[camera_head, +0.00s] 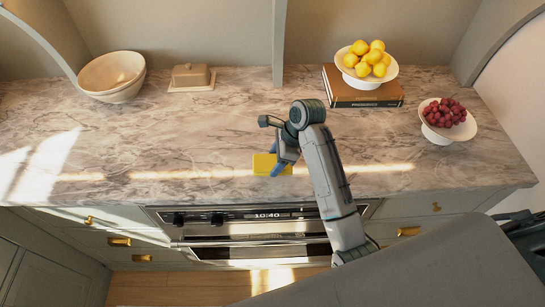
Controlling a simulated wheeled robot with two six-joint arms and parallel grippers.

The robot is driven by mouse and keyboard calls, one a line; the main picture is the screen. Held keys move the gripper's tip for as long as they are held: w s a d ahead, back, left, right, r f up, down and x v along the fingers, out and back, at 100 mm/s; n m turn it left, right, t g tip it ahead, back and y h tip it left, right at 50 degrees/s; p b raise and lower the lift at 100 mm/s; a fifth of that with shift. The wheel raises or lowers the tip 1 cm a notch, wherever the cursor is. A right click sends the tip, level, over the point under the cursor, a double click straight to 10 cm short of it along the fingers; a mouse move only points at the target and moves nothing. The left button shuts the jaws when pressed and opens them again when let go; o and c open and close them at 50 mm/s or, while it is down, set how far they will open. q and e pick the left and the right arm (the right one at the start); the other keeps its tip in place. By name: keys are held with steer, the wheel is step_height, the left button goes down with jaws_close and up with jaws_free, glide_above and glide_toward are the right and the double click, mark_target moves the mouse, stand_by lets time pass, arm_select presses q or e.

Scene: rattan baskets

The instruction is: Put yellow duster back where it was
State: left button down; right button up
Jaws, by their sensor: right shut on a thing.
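The yellow duster (264,162) is a small flat yellow piece at the front middle of the marble counter. My right gripper (279,168) is over it with blue fingertips pointing down, shut on it. The gripper and wrist hide part of the duster. I cannot tell whether the duster rests on the counter or is slightly above it. My left gripper is not in view.
Stacked bowls (112,75) and a butter dish (191,77) stand at the back left. A bowl of lemons (363,81) sits on books (345,96) at the back right, near a bowl of grapes (462,130). The counter's (140,145) left and middle are clear.

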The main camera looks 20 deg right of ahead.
mark_target(272, 159)
steer(key=shift+w, duration=1.1)
step_height(272, 159, down, 3)
steer(key=shift+w+a+f+p, duration=0.1)
steer(key=shift+w+p, duration=0.05)
steer(key=shift+p, duration=1.05)
steer(key=shift+f, duration=0.2)
steer(key=o, duration=0.9)
steer(key=shift+f, duration=0.15)
